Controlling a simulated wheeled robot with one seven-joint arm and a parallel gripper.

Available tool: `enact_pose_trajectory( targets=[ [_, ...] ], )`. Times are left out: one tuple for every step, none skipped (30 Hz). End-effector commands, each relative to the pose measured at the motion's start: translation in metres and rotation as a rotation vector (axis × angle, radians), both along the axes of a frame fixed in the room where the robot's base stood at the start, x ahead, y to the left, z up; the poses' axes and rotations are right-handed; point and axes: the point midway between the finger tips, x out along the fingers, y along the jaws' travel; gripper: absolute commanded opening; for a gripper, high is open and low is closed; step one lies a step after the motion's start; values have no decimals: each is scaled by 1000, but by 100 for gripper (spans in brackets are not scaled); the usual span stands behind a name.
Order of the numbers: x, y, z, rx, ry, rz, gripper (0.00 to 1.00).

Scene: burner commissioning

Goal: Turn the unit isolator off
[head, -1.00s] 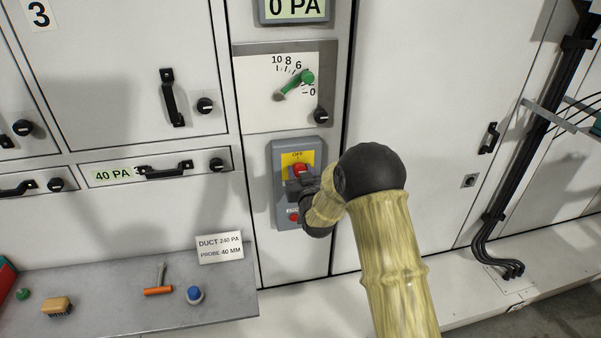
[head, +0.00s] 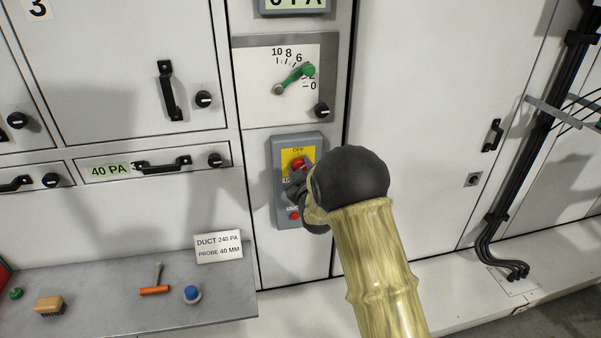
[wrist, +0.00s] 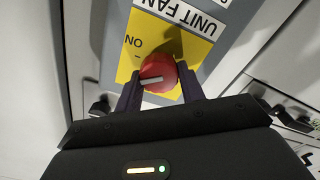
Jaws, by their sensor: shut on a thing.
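The unit isolator is a grey box (head: 281,210) with a yellow plate and a red rotary knob (head: 297,163). OFF is printed at the plate's top in the head view. In the wrist view the red knob (wrist: 158,72) sits between the two fingers of my gripper (wrist: 160,84), which is shut on it. A white mark on the knob lies nearly level in that view. ON shows upside down on the plate to its upper left; OFF is out of sight there. In the head view my gripper (head: 295,189) is at the box, its tips partly hidden by my wrist.
A dial with a green pointer (head: 295,78) is above the isolator. A second red button (head: 294,215) is low on the box. A grey shelf (head: 110,292) at lower left holds a brush, an orange-handled tool, a blue-topped item and a sign.

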Motion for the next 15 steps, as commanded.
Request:
enact_pose_trajectory(
  targets=[
    [-1, 2, -2, -42, -14, 4, 16],
    [-1, 2, -2, -68, -22, 3, 16],
    [-1, 2, -2, -106, -33, 4, 16],
    [-1, 3, -2, -134, -41, 4, 16],
    [-1, 3, -2, -161, -48, 4, 16],
    [-1, 3, -2, -198, -58, 3, 16],
    [-1, 3, -2, -226, -66, 3, 16],
    [-1, 3, -2, -252, -74, 5, 16],
    [-1, 3, -2, -289, -84, 3, 16],
    [-1, 3, -2, -316, -92, 3, 16],
    [-1, 3, -2, -344, -101, 4, 16],
    [-1, 4, -3, -381, -111, 4, 16],
    [-1, 4, -3, -408, -119, 4, 16],
    [-1, 4, -3, -435, -127, 4, 16],
    [-1, 4, -3, -471, -137, 4, 16]
  ],
)
